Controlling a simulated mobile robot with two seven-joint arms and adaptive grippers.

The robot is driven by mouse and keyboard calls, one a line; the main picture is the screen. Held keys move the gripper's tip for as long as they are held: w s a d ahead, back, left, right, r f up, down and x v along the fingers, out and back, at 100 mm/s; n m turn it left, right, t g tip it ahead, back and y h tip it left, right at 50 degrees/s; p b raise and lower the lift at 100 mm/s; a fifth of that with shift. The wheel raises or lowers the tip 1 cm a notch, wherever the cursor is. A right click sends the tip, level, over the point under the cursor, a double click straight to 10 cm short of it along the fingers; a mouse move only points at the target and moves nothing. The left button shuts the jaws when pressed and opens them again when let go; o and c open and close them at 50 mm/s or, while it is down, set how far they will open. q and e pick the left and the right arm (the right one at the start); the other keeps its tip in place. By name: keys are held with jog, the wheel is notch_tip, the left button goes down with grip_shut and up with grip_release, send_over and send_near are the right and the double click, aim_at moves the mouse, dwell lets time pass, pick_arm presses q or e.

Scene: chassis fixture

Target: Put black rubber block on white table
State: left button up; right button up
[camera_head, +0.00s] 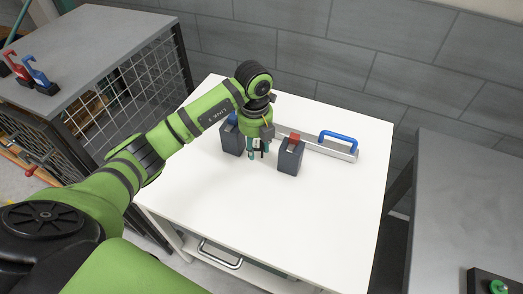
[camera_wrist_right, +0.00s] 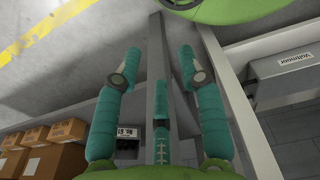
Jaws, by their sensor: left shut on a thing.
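Two dark blocks stand upright on the white table (camera_head: 262,200). The left dark block (camera_head: 230,140) has blue showing at its top. The right dark block (camera_head: 291,157) has a red top. My left gripper (camera_head: 259,153) is between them, low over the table and close beside the left block. Its teal fingers are shut on a small dark thing, mostly hidden by the fingers; I cannot tell for sure that it is a black rubber block. My right gripper (camera_wrist_right: 160,78) shows in the right wrist view with its teal fingers spread and nothing between them.
A metal rail with a blue handle (camera_head: 339,137) lies behind the blocks. Red and blue clamps (camera_head: 33,72) stand on a grey table at the left. A grey surface (camera_head: 465,190) is at the right. The white table's front is clear. Cardboard boxes (camera_wrist_right: 55,150) show below the right gripper.

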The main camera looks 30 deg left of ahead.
aim_at(257, 167)
pick_arm(q)
jog(key=f, duration=0.3)
jog(key=shift+s+p, duration=0.25)
jog(key=shift+p, duration=0.05)
notch_tip(257, 167, down, 3)
jog(key=shift+w+f+p, duration=0.1)
jog(key=shift+w+p, duration=0.05)
jog(key=shift+p, duration=0.2)
jog(key=shift+f, duration=0.15)
jog(key=o, duration=1.1)
jog(key=shift+o, duration=0.2)
pick_arm(e)
jog(key=shift+s+r, duration=0.55)
jog(key=shift+r, duration=0.2)
jog(key=shift+s+r, duration=0.1)
